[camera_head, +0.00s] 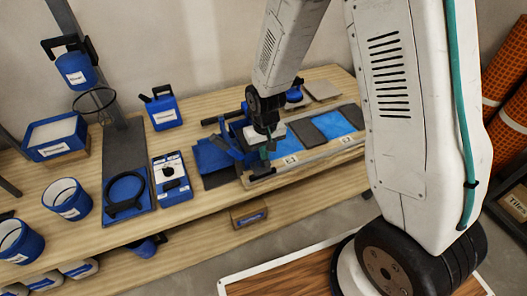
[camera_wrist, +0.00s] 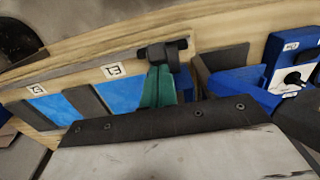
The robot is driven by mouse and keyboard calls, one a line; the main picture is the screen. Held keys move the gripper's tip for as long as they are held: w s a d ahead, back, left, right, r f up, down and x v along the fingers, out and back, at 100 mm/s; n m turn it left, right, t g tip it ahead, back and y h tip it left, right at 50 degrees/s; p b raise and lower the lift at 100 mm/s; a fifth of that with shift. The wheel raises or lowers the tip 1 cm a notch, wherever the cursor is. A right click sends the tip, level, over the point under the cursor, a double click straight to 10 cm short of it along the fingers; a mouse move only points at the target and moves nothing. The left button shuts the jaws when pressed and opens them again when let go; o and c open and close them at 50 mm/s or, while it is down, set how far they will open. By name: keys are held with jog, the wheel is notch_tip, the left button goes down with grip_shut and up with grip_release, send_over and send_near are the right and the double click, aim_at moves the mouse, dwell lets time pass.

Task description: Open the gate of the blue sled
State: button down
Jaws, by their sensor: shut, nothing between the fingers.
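My gripper (camera_head: 266,152) is at the left end of the tiled rail on the bench. Its teal fingers (camera_wrist: 157,84) are together and empty in the wrist view. Their tips are at a dark bar-like part (camera_wrist: 165,50) with a round end; I cannot tell whether they touch it. The blue sled (camera_head: 224,150) appears to be the blue body just left of my gripper, partly hidden by it. In the wrist view, blue parts (camera_wrist: 238,82) with a dark upright panel (camera_wrist: 204,76) lie right of the fingers. I cannot clearly make out the gate or its position.
Blue and dark tiles (camera_head: 333,124) lie along the rail, right of my gripper. A blue box with a white face (camera_head: 172,178) and a blue tray with a black ring (camera_head: 125,194) stand left. Blue buckets (camera_head: 66,198) are farther left. The bench's front strip is clear.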

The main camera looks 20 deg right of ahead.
jog(key=shift+s+d+f, duration=0.1)
jog(key=shift+s+f, duration=0.2)
jog(key=shift+s, duration=0.45)
jog(key=shift+w+r, duration=0.2)
jog(key=shift+w, duration=0.15)
notch_tip(320, 180, up, 12)
jog(key=s, duration=0.1)
jog(key=shift+f, duration=0.2)
jog(key=shift+s, duration=0.1)
jog(key=shift+s, duration=0.1)
